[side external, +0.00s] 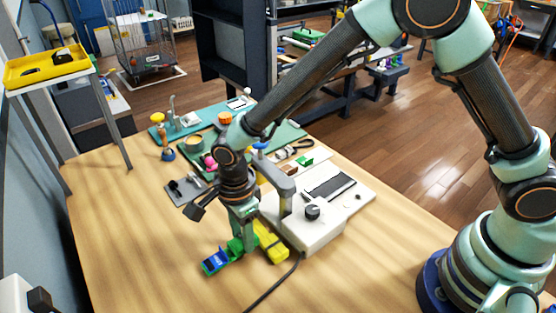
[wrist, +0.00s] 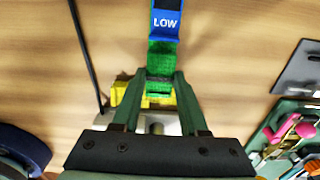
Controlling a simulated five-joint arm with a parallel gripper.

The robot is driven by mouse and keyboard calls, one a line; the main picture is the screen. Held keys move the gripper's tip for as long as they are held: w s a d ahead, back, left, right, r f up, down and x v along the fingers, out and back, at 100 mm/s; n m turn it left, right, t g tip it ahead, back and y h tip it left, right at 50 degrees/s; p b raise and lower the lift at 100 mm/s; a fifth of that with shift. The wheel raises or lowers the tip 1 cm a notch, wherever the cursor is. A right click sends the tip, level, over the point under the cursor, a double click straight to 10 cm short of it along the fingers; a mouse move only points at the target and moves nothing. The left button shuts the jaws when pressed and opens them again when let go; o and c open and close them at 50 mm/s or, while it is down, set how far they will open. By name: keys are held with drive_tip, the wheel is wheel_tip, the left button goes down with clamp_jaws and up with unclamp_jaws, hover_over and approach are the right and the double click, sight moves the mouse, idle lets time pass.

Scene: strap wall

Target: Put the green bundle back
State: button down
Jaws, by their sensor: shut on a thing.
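The green bundle (side external: 237,246) is a green strap-like piece with a blue end (side external: 214,262). In the wrist view the green bundle (wrist: 161,56) lies between my fingertips, and its blue end (wrist: 165,20) reads "LOW". My gripper (side external: 243,215) points down and is shut on the green bundle; it also shows in the wrist view (wrist: 159,84). A yellow bundle (side external: 270,241) sits close beside the green one, to its right in the side view. It is partly hidden behind my fingers in the wrist view (wrist: 128,93). I cannot tell whether the green bundle touches the table.
A white device (side external: 305,228) with a grey arm and black knob stands just right of my gripper. A black cable (side external: 272,289) runs along the table. Green mats (side external: 232,158) with small tools lie behind. The table's left part (side external: 125,220) is clear.

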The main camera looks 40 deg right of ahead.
drive_tip(key=shift+f, duration=0.6)
drive_tip(key=shift+f, duration=0.15)
drive_tip(key=shift+c, duration=2.2)
unclamp_jaws()
